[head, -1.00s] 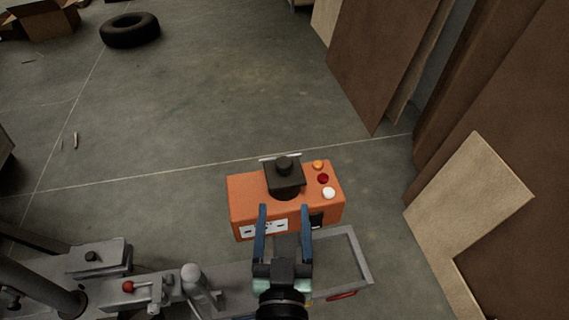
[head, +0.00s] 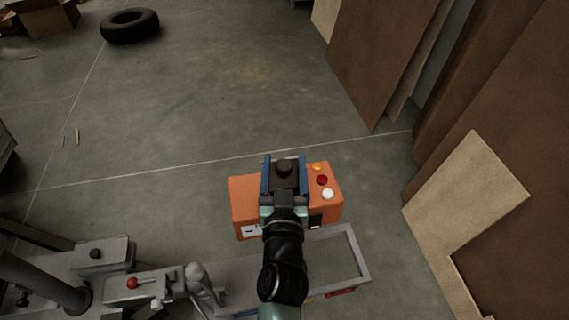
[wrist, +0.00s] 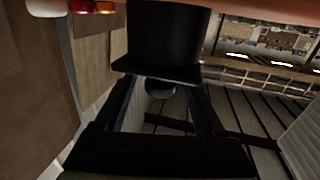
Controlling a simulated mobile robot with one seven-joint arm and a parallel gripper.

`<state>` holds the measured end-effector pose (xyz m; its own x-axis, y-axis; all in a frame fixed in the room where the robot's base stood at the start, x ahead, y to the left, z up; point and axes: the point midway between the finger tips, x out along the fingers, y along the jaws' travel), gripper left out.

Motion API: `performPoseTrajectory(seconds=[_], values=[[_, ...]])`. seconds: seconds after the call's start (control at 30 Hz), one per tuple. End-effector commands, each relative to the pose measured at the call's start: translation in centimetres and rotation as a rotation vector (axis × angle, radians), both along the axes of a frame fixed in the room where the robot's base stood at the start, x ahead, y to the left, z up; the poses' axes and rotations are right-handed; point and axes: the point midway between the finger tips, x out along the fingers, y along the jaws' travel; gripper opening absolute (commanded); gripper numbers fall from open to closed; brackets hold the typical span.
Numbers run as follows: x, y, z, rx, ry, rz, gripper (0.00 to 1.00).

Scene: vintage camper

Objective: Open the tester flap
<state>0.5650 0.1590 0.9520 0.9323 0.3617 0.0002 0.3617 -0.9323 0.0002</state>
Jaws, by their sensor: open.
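The tester is an orange box (head: 244,200) standing in front of me, with a black cylinder (wrist: 168,35) on it. A flat dark square flap (head: 284,185) covers the cylinder and looks closed. A round knob (head: 284,168) sits on the flap. My gripper (head: 284,160) is open, its two blue fingers on the left and right of the knob. In the wrist view the flap's edge (wrist: 150,70) and the knob (wrist: 160,88) show between the fingers. I cannot tell whether the fingers touch the flap. My wrist hides part of the box's front.
Orange, red and white buttons (head: 322,180) sit on the box, right of my gripper. A grey frame (head: 362,262) lies below it. Brown panels (head: 380,60) lean at the right. A tire (head: 129,26) lies far back on clear floor.

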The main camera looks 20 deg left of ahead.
Motion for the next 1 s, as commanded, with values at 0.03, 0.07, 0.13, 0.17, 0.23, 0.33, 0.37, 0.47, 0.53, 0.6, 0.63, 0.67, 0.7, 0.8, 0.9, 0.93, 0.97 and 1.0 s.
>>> performPoseTrajectory(seconds=[0.03, 0.07, 0.13, 0.17, 0.23, 0.33, 0.37, 0.47, 0.53, 0.6, 0.63, 0.67, 0.7, 0.8, 0.9, 0.93, 0.97, 1.0], values=[[0.00, 0.01, -0.01, 0.000, 0.000, 0.000, 0.71], [0.00, 0.01, -0.01, 0.000, 0.000, 0.000, 0.71], [-0.01, 0.01, -0.01, 0.000, 0.000, 0.000, 0.71], [-0.01, 0.01, -0.01, 0.000, 0.000, 0.000, 0.70], [-0.02, 0.00, 0.00, 0.000, 0.000, 0.000, 0.57], [-0.03, 0.00, 0.00, 0.000, 0.000, 0.000, 0.39], [-0.03, -0.01, 0.00, 0.000, 0.000, 0.000, 0.34], [-0.03, -0.01, 0.00, 0.000, 0.000, 0.000, 0.16], [-0.04, -0.01, 0.00, 0.000, 0.000, 0.000, 0.03], [-0.04, -0.01, 0.00, 0.000, 0.000, 0.000, 0.00], [-0.04, -0.01, 0.00, 0.000, 0.000, 0.000, 0.00], [-0.04, -0.01, 0.00, 0.000, 0.000, 0.000, 0.00], [-0.04, -0.01, -0.01, 0.000, 0.000, 0.000, 0.00], [-0.04, -0.01, -0.01, 0.000, 0.000, 0.000, 0.00], [-0.04, -0.01, -0.01, 0.000, 0.000, 0.000, 0.00], [-0.04, -0.01, -0.01, 0.000, 0.000, 0.000, 0.00], [-0.04, -0.01, -0.01, 0.000, 0.000, 0.000, 0.00], [-0.04, -0.01, -0.01, 0.000, 0.000, 0.000, 0.00]])
